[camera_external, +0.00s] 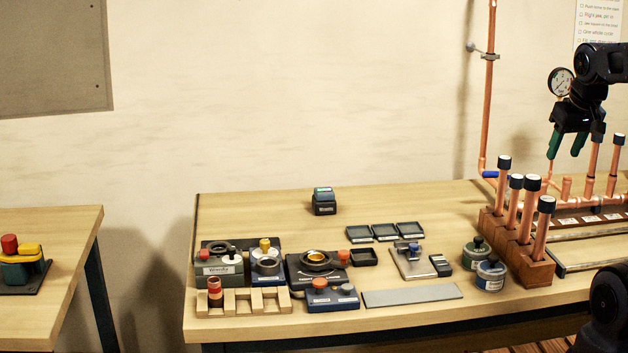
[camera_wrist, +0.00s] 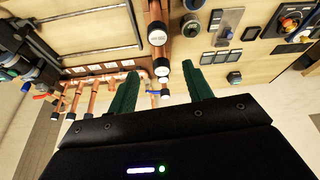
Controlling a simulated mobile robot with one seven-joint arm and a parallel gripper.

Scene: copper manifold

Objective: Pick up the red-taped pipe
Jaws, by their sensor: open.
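A short copper-coloured piece with a red band (camera_external: 215,291) stands upright in the pale wooden rack (camera_external: 243,302) at the front left of the bench; it looks like the red-taped pipe, but it is small and its tape is not clear. My gripper (camera_external: 567,143) hangs at the far right in the external view, above the copper manifold, far from that piece. Its two green fingers are apart with nothing seen held between them; the fingers also show in the wrist view (camera_wrist: 163,90). I cannot make out the red-banded piece in the wrist view.
Tall black-capped copper pipes stand in a wooden block (camera_external: 533,266) at right, left of my gripper. The manifold (camera_external: 590,202) and a gauge (camera_external: 561,82) are close by. Two jars (camera_external: 490,274), several black trays (camera_external: 385,232) and coloured fixtures (camera_external: 331,295) crowd the bench. The back left is clear.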

